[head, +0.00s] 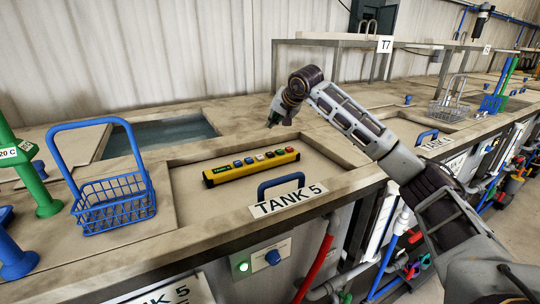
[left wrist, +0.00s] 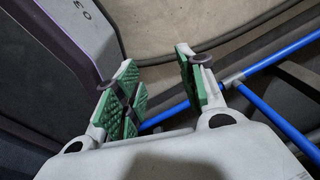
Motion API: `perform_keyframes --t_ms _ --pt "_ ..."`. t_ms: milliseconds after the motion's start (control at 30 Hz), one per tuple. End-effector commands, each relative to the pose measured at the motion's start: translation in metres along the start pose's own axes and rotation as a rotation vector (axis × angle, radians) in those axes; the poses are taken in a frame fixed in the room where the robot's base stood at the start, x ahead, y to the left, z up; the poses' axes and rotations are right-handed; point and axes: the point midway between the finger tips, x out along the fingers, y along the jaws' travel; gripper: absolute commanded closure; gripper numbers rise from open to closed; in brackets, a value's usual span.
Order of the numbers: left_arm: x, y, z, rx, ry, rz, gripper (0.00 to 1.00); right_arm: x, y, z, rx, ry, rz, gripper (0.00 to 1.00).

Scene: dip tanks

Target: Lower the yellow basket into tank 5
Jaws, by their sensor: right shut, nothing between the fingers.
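No yellow basket shows in either view. The TANK 5 label (head: 288,201) is on the front rim of a tank that is closed by a flat beige lid (head: 325,170) with a blue handle (head: 281,184). A yellow control box (head: 250,167) with coloured buttons lies on the lid. My right gripper (head: 283,112) is shut and empty, pointing down above the counter behind the control box. My left gripper (left wrist: 158,88) shows only in the left wrist view, its green-padded fingers apart with nothing between them.
A blue wire basket (head: 114,204) stands at the left on the counter. Behind it is an open tank of water (head: 165,137). A grey wire basket (head: 449,108) stands at the right. A raised shelf marked T7 (head: 385,45) is behind my right arm. Blue pipes (left wrist: 270,65) run near my left gripper.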

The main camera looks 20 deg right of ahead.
Motion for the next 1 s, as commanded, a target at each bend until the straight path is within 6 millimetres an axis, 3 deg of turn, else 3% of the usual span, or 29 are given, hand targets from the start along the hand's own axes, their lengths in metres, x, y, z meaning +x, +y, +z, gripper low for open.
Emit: perform_keyframes --t_ms 333,1000 --pt "0.005 0.016 -0.009 -0.008 0.004 0.016 0.60 0.005 0.003 0.004 0.000 0.000 0.000 1.00" --pt "0.013 0.028 -0.065 -0.017 0.051 0.026 0.60 0.025 0.018 0.018 0.000 0.000 0.000 1.00"
